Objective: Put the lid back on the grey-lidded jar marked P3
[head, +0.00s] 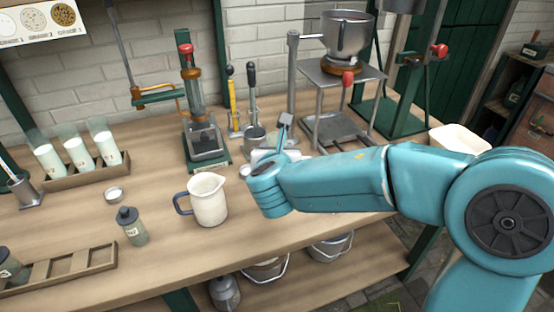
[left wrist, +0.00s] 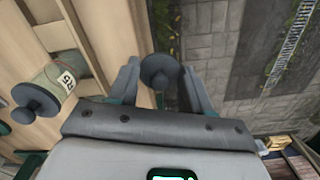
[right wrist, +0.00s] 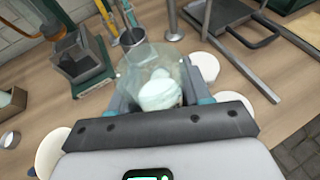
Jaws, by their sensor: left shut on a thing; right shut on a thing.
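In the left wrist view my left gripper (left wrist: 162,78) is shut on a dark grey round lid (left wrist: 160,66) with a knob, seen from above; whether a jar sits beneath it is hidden. A grey-lidded jar (left wrist: 55,86) stands left of it, its label turned and hard to read. In the head view a grey-lidded jar (head: 133,231) stands near the bench front, lid on; another jar (head: 9,268) is at the left edge. No P3 is clearly legible. In the right wrist view my right gripper (right wrist: 160,92) is shut on a clear glass vessel (right wrist: 150,65) with whitish contents.
A white pitcher (head: 209,203) stands mid-bench, close to my right wrist. A wooden rack (head: 70,266) lies front left; a tray of milk glasses (head: 88,171) is behind it. Metal stands (head: 340,75) fill the back right.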

